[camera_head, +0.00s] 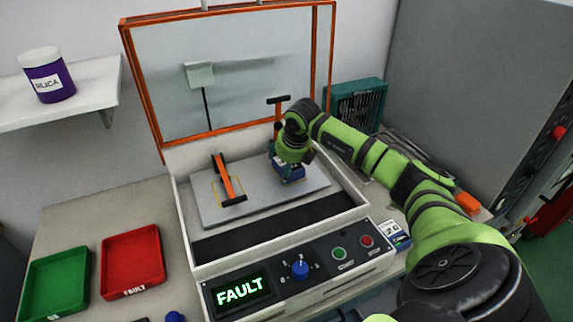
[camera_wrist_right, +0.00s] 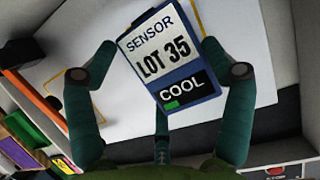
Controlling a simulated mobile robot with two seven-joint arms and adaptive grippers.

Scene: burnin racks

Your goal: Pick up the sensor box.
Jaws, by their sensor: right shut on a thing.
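The sensor box (camera_head: 291,173) is a small blue box in the open-lidded chamber, at the right part of the grey plate (camera_head: 252,204). I cannot tell whether the box touches the plate. My left gripper is not in view.
An orange-barred clamp (camera_head: 228,178) stands on the plate's left part. The orange-framed lid (camera_head: 240,70) is raised behind. The front panel's display (camera_head: 240,291) reads "FAULT". A red tray (camera_head: 132,262) and a green tray (camera_head: 58,284) lie at left.

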